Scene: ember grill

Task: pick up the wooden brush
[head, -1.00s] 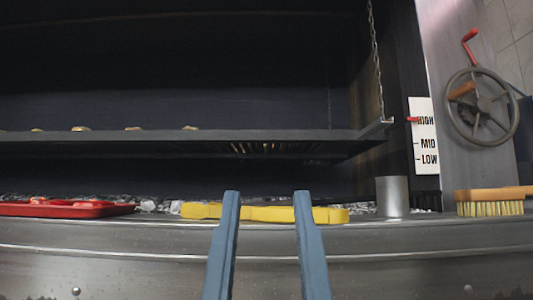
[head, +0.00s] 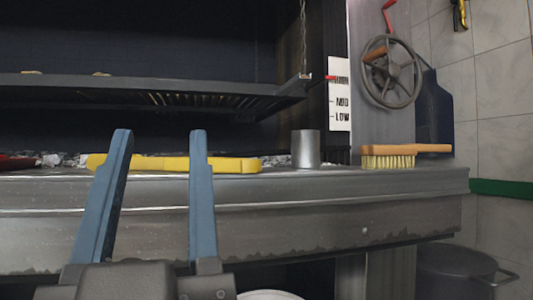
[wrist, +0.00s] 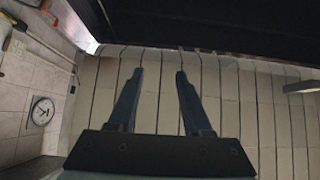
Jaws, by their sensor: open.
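The wooden brush (head: 389,156) lies on the right part of the metal ledge in the head view, pale bristles down and its handle pointing right. My gripper (head: 160,135) is open and empty, with its two blue fingers pointing up in front of the ledge. It is well to the left of the brush, and the yellow tool lies behind its fingers. In the wrist view my gripper (wrist: 159,72) shows two spread fingers with nothing between them. The brush cannot be made out in the wrist view.
On the ledge (head: 300,182), a metal cup (head: 306,149) stands just left of the brush, and a yellow tool (head: 225,165) lies farther left. A handwheel (head: 390,72) is above the brush. A dark bin (head: 455,270) stands below right. The wrist view shows a wall clock (wrist: 42,111).

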